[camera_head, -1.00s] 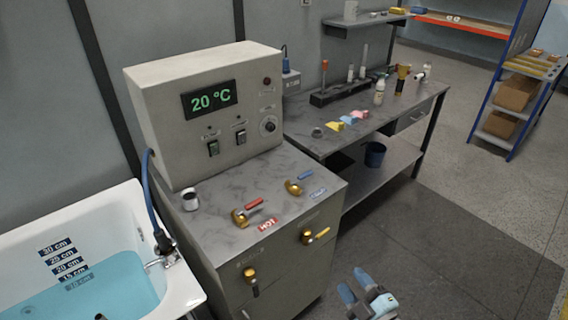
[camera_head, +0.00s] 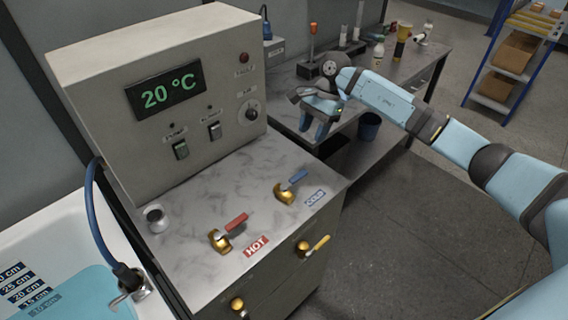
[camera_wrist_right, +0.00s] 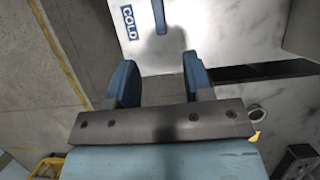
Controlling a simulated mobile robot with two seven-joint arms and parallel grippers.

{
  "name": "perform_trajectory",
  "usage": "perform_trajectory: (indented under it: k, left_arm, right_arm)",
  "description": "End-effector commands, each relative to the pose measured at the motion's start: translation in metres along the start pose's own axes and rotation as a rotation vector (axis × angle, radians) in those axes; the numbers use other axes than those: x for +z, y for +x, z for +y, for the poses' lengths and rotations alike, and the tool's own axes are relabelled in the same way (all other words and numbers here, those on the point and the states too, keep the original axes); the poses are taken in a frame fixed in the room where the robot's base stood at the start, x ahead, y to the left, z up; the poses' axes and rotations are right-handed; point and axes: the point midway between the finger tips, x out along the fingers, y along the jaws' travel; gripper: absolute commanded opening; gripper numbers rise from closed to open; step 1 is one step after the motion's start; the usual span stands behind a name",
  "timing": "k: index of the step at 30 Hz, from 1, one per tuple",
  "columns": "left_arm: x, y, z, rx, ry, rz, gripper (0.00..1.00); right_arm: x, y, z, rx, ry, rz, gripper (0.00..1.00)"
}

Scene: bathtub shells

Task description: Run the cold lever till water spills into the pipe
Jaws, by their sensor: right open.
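The cold lever (camera_head: 298,180) is a blue handle on a brass valve on the marble cabinet top, beside a COLD label (camera_head: 315,198). In the right wrist view, the blue handle (camera_wrist_right: 160,18) lies ahead of the fingers beside the COLD label (camera_wrist_right: 129,22). My right gripper (camera_head: 315,127) is open and empty, above and behind the lever, apart from it. Its two blue fingers (camera_wrist_right: 160,78) are spread in the wrist view. A short open-topped metal pipe or cup (camera_head: 156,218) stands at the cabinet's left; which thing is the pipe, I cannot tell. My left gripper is out of view.
The red HOT lever (camera_head: 236,221) is left of the cold one. Yellow-handled (camera_head: 318,244) and another brass valve (camera_head: 237,304) are on the front. The control box (camera_head: 165,80) reads 20 °C. The bathtub (camera_head: 50,245) holds blue water. A cluttered workbench (camera_head: 285,95) stands behind.

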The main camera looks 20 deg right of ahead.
Motion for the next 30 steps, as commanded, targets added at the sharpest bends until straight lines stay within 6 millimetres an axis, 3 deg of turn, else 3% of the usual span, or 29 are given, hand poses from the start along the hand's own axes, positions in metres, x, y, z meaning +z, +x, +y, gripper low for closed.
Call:
perform_trajectory:
  k: [5, 18, 24, 30]
  left_arm:
    - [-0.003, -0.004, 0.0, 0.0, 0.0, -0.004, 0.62]
    - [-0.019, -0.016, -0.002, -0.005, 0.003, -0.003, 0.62]
    - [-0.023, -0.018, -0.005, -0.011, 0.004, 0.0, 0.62]
    - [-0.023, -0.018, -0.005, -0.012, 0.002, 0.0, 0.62]
  right_arm:
    - [0.001, 0.018, 0.001, 0.006, -0.003, 0.002, 0.47]
    - [0.002, 0.108, 0.001, 0.005, -0.001, -0.002, 0.47]
    - [0.001, 0.131, 0.001, 0.003, 0.0, 0.0, 0.47]
    - [0.0, 0.137, 0.0, 0.001, -0.002, 0.0, 0.47]
